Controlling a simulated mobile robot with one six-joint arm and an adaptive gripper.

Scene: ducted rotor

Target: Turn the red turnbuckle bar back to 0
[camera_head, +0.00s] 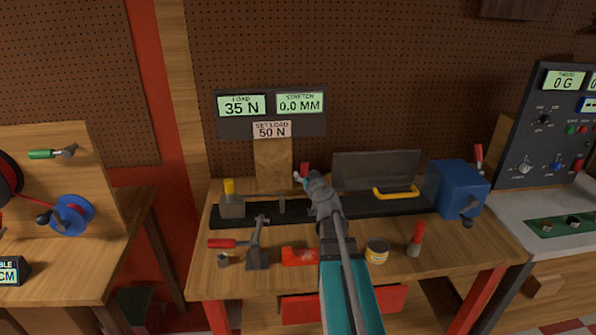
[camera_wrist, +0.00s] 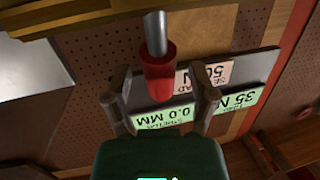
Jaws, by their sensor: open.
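A red sleeve on a grey rod, which looks like the red turnbuckle bar (camera_wrist: 158,80), shows in the wrist view between the two fingers of my gripper (camera_wrist: 163,88). The fingers stand apart on either side of it; I cannot tell whether either touches it. In the head view a small red part of the bar (camera_head: 304,168) shows just beyond my gripper (camera_head: 307,178), which hides most of that area. The display panel (camera_head: 270,113) reads load 35 N and stretch 0.0 mm. A tag (camera_head: 272,130) below reads set load 50 N.
A black rail (camera_head: 290,209) runs along the wooden bench (camera_head: 215,284). A grey guard with a yellow handle (camera_head: 396,192) and a blue box (camera_head: 458,187) stand to the right. A red-handled clamp (camera_head: 257,245), a tin (camera_head: 376,252) and a red-handled tool (camera_head: 416,238) stand in front.

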